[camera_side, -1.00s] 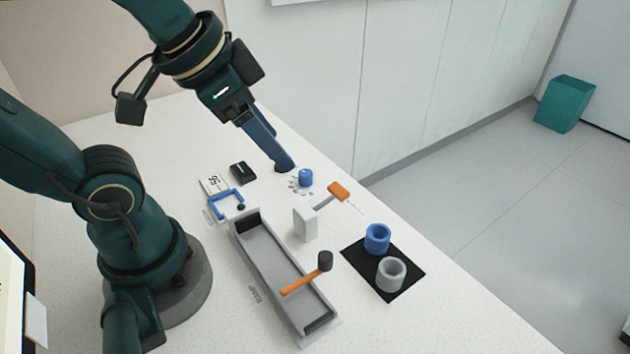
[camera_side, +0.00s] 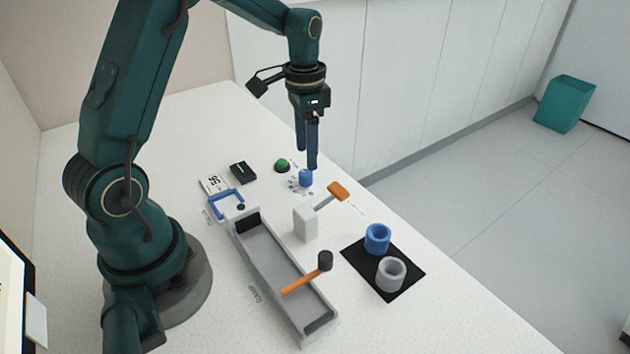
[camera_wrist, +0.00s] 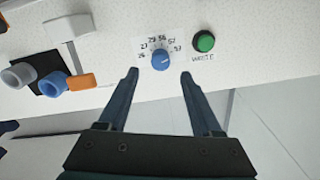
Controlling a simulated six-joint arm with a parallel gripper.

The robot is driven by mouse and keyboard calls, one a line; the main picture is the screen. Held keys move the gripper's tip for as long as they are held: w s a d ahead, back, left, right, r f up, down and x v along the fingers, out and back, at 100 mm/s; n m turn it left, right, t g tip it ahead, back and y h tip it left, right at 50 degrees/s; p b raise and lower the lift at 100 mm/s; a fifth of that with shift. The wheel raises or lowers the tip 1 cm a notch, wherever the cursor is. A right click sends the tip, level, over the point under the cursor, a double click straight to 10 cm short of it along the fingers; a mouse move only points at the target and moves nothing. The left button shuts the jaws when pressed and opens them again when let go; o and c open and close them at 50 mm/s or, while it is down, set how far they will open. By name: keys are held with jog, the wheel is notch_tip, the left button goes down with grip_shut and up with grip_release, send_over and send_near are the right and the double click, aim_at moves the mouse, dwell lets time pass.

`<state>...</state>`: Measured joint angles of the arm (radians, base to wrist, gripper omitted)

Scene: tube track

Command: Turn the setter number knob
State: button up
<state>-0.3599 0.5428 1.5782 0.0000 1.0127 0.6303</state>
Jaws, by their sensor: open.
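The setter number knob is a small blue knob (camera_side: 306,178) on the white table, with a ring of printed numbers around it. In the wrist view the knob (camera_wrist: 161,59) has a white pointer line and numbers such as 26, 27, 29, 56, 57 and 93 around it. My gripper (camera_side: 308,158) is above the knob and points down. In the wrist view my gripper (camera_wrist: 160,73) is open and empty, with one finger on each side of the knob. I cannot tell the exact height of the fingertips above it.
A green button (camera_wrist: 204,41) labelled WRITE is beside the knob. An orange paddle (camera_side: 338,190) on a white post (camera_side: 305,224) is close by. A black box (camera_side: 243,172), a number card (camera_side: 213,185), a grey track (camera_side: 275,272) and a black mat (camera_side: 354,255) with two cups stand further off.

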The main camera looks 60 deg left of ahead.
aim_at(306, 173)
jog(key=shift+s+a+f, duration=0.1)
jog(key=shift+f, duration=2.55)
grip_shut()
